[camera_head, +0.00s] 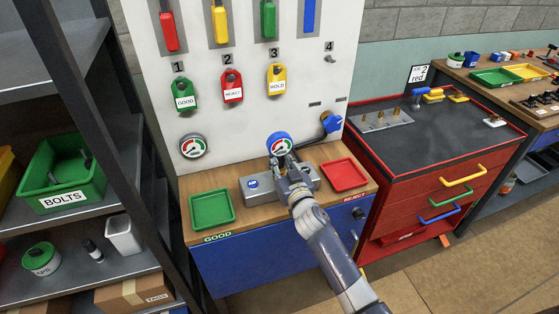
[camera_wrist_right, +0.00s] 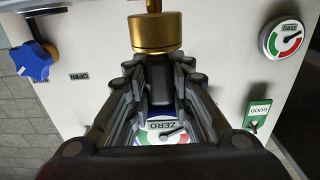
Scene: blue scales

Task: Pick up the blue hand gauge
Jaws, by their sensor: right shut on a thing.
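The blue hand gauge (camera_head: 279,144), a round dial with a blue rim and a white, red and green face, stands above the grey block on the bench. My right gripper (camera_head: 284,166) is shut on it from the front, just below the dial. In the right wrist view the gauge's dial (camera_wrist_right: 166,133), marked ZERO, shows between the fingers of my right gripper (camera_wrist_right: 160,88). A brass fitting (camera_wrist_right: 156,33) shows beyond the fingertips; its join to the gauge is hidden. My left gripper is not in view.
The grey block (camera_head: 255,187) sits between a green tray (camera_head: 212,209) and a red tray (camera_head: 344,175). Behind are a wall gauge (camera_head: 193,146), a blue knob (camera_head: 331,123) and hanging tags on a white panel. A shelf stands left, a red cabinet (camera_head: 440,190) right.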

